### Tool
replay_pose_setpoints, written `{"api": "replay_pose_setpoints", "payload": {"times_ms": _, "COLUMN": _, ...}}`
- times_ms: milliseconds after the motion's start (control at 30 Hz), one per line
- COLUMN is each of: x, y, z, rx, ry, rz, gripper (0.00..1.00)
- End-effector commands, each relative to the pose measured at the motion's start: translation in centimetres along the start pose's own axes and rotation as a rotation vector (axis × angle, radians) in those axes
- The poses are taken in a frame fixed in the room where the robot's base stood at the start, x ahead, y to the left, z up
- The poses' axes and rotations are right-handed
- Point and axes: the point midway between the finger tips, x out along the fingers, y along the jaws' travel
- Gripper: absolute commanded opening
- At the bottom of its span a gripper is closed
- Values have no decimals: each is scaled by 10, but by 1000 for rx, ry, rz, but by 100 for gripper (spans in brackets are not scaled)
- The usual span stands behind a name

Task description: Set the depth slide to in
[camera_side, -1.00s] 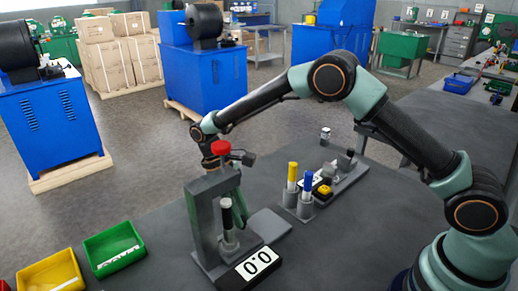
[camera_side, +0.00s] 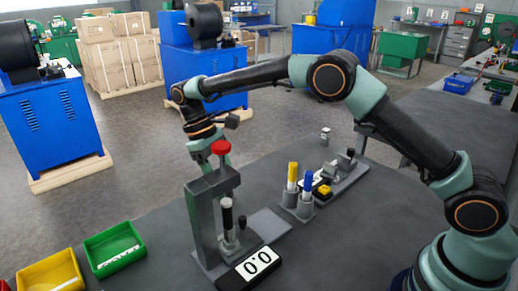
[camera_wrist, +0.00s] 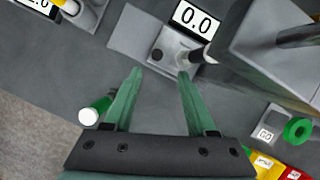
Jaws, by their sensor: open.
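A grey press (camera_side: 202,215) with a red knob (camera_side: 221,147) stands on the dark table in the side view. A small black knob (camera_side: 242,222) stands on its base and also shows in the wrist view (camera_wrist: 156,54); it looks like the depth slide's, but I cannot tell its setting. The display (camera_side: 257,262) reads 0.0, also in the wrist view (camera_wrist: 196,19). In the side view the press partly hides the fingers.
Yellow (camera_side: 292,176) and blue (camera_side: 308,184) cylinders stand in holders right of the press, before a second station with a yellow button (camera_side: 325,190). A green-and-white cylinder (camera_wrist: 95,108) shows left of my fingers. Green (camera_side: 115,247) and yellow (camera_side: 50,272) bins are at left.

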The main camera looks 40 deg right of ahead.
Motion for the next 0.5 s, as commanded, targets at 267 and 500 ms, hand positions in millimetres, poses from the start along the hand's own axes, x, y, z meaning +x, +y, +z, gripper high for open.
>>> {"api": "replay_pose_setpoints", "payload": {"times_ms": 267, "x": -29, "y": 0, "z": 0, "rx": -1, "ry": 0, "rz": 0, "gripper": 57}}
{"api": "replay_pose_setpoints", "payload": {"times_ms": 500, "x": -35, "y": 0, "z": 0, "rx": -1, "ry": -1, "rz": 0, "gripper": 57}}
